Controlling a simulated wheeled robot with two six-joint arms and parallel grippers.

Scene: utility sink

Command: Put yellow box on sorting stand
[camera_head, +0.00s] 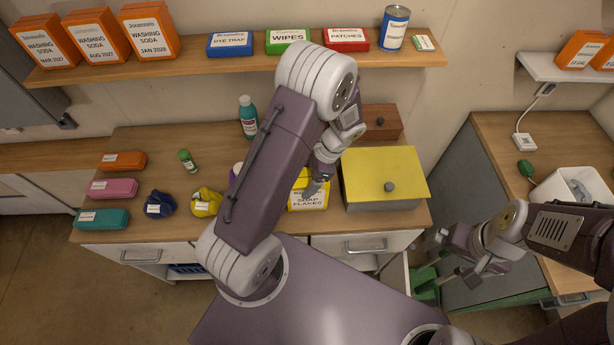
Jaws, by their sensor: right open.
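A yellow box labelled soap flakes (308,201) stands on the wooden counter, partly covered by my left arm. My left gripper (315,187) is at the top of this box; I cannot tell whether its fingers are open or shut on it. My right gripper (442,258) is open and empty, in front of the counter over an open drawer with green things. I cannot clearly make out a sorting stand. A grey box with a yellow knobbed lid (405,168) stands right of the soap flakes box.
A wooden box (382,121) stands behind the yellow-lidded box. A teal bottle (248,117), a green bottle (188,160), cloth bundles (160,205) and coloured cases (112,188) are on the left. A shelf (220,66) with boxes hangs above. A white bin (565,188) stands far right.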

